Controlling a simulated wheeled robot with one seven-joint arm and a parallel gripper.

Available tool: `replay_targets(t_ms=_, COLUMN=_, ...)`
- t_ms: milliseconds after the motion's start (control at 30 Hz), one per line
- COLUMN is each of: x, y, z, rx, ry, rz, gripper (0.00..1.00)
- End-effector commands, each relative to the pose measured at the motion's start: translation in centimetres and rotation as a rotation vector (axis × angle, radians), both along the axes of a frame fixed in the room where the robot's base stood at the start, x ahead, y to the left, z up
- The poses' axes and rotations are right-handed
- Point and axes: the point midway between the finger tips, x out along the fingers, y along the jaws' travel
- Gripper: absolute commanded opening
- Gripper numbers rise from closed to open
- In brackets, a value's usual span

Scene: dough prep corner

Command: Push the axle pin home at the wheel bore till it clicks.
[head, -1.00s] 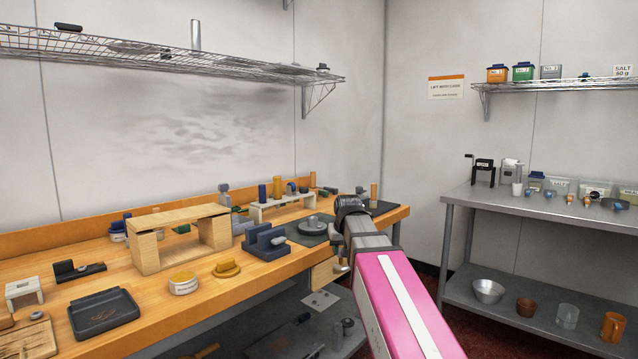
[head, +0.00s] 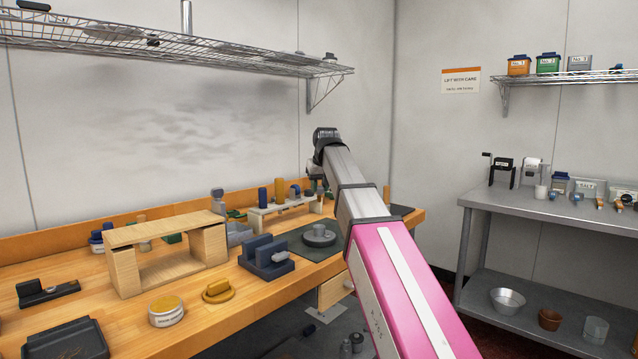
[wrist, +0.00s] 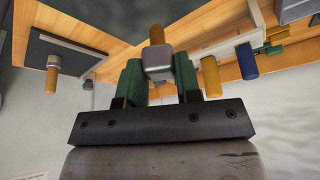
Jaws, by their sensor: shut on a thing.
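My gripper (wrist: 158,70) has green fingers, shut on a grey block-like piece (wrist: 158,64). A short tan end (wrist: 156,35) shows beyond that piece; I cannot tell whether it belongs to the axle pin. A tan post with a grey collar (wrist: 51,76) stands on a dark mat (wrist: 82,58) in the wrist view, apart from the gripper. In the head view my arm hides most of the gripper. A round grey disc with a raised hub (head: 319,236) lies on a dark mat there. I cannot tell which thing holds the wheel bore.
A pale rack with yellow and blue cylinders (head: 278,206), a dark blue block (head: 264,258) and a wooden bridge (head: 128,266) stand on the wooden bench. A wire shelf (head: 190,57) hangs above. A metal table (head: 545,215) stands at the right.

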Motion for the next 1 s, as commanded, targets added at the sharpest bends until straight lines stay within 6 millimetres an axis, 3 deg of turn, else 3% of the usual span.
replay_targets(t_ms=567, x=-0.2, y=-0.1, z=-0.1, rx=0.0, ry=0.0, rz=-0.001, gripper=0.07)
replay_targets(t_ms=1000, x=-0.2, y=-0.1, z=-3.1, rx=0.0, ry=0.0, rz=-0.001, gripper=0.07)
